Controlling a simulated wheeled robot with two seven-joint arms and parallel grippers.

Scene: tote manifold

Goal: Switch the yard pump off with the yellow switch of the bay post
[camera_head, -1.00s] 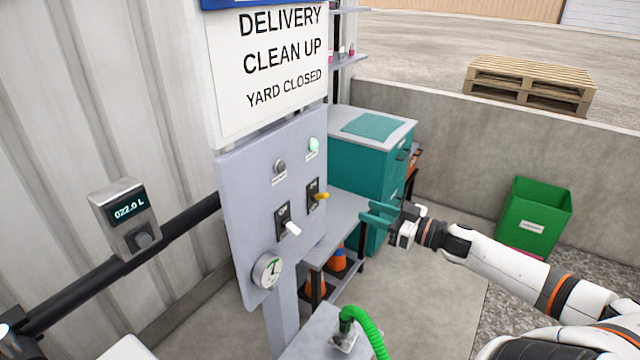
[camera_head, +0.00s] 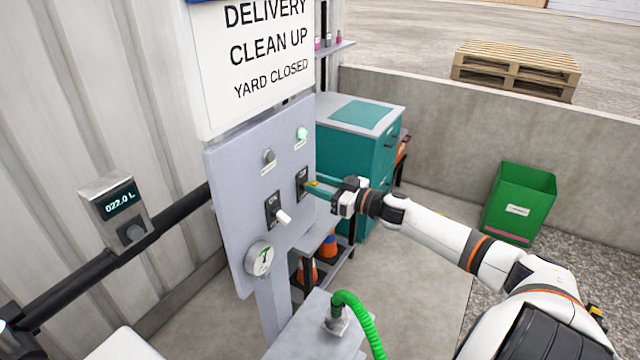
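The bay post's grey panel (camera_head: 235,188) stands left of centre. The yellow switch (camera_head: 312,183) is on its right side, on a dark plate (camera_head: 301,181), mostly hidden by my gripper's teal fingers. A green lamp (camera_head: 302,134) glows above it. A white switch (camera_head: 284,217) sits lower left, with an unlit grey lamp (camera_head: 268,157) above it. My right gripper (camera_head: 317,187) reaches in from the right, its fingertips at the yellow switch. I cannot tell whether they touch it or how far apart they are. My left gripper is not in view.
A meter (camera_head: 113,208) reading 022.0 L is on the left. A green hose (camera_head: 361,318) rises in front. A teal cabinet (camera_head: 352,150) stands behind my gripper; a green bin (camera_head: 520,200) is at right.

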